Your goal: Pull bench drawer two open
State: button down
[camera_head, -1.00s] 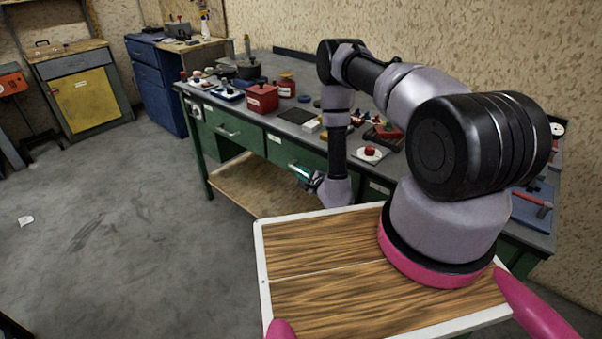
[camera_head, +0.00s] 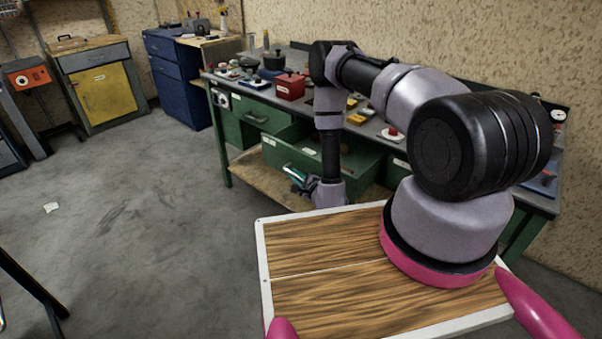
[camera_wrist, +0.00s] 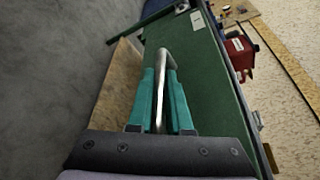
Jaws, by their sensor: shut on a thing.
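The green bench drawer (camera_head: 343,160) stands well out from the workbench front in the head view, and its inside shows. Its front panel (camera_wrist: 200,85) fills the middle of the wrist view. My gripper (camera_head: 297,176) is at the drawer's front. In the wrist view my gripper (camera_wrist: 161,95) has its teal fingers on both sides of the metal bar handle (camera_wrist: 162,60), shut on it. Part of the drawer is hidden behind my arm in the head view.
Another green drawer (camera_head: 257,113) to the left is closed. The bench top holds a red box (camera_head: 290,87) and several small items. A wooden lower shelf (camera_head: 262,181) is under the drawers.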

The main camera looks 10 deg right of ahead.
jog(key=shift+s+a, duration=0.85)
jog(key=shift+a, duration=0.2)
jog(key=shift+s+a, duration=0.8)
jog(key=shift+a, duration=0.2)
jog(key=c, duration=0.8)
grip_release()
jog(key=shift+c, duration=0.2)
jog(key=v, duration=1)
jog(key=shift+s, duration=0.3)
jog(key=shift+d+r, duration=0.1)
jog(key=shift+d, duration=0.05)
